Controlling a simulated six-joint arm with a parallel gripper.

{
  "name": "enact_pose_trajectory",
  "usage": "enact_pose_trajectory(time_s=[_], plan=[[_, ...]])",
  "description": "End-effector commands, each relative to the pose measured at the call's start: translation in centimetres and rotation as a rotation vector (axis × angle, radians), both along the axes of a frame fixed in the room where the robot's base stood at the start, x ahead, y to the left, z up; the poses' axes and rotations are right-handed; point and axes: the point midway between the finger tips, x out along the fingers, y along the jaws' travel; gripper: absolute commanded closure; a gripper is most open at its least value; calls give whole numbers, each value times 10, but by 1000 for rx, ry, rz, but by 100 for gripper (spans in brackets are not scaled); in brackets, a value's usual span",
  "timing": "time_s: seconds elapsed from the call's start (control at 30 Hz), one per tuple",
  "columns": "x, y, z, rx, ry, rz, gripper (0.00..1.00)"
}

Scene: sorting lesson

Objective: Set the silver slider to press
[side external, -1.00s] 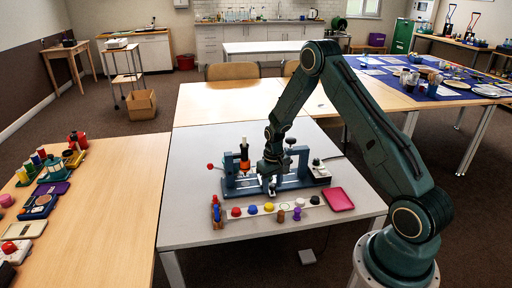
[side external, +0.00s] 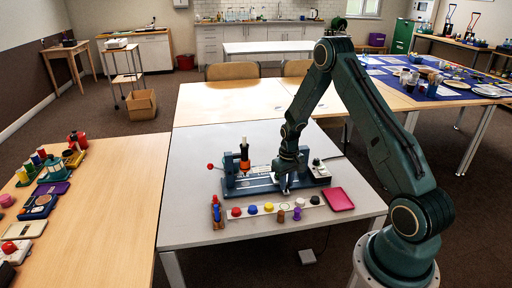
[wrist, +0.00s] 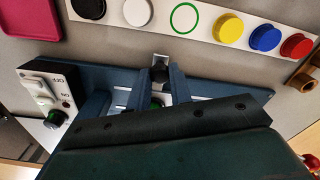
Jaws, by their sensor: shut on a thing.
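The silver slider (wrist: 160,59) is a small bright tab with a dark knob, at the front edge of the blue machine (wrist: 98,102) in the wrist view. My gripper (wrist: 160,76) is shut on the knob, with one finger on each side. In the side view my gripper (side external: 285,188) is low at the front of the blue machine (side external: 232,187), right of its middle. The slider is mostly hidden there by the fingers. Lettering on the machine's base is too small to read, so the marked position cannot be told.
A black-and-orange spindle (side external: 244,156) and a red-ball lever (side external: 210,166) are on the machine's left. A white switch box (side external: 319,171) is at its right end. A strip of coloured caps (side external: 261,212) lies in front, beside a pink tray (side external: 338,199).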

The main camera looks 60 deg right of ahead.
Motion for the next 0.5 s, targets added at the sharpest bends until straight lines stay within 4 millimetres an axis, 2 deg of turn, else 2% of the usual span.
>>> enact_pose_trajectory(time_s=[0.03, 0.2, 0.5], plan=[[-8, -9, 0, -1, -1, -6, 100], [-23, -24, 0, -2, -1, -4, 100], [-27, -28, 1, -6, 1, -4, 100]])
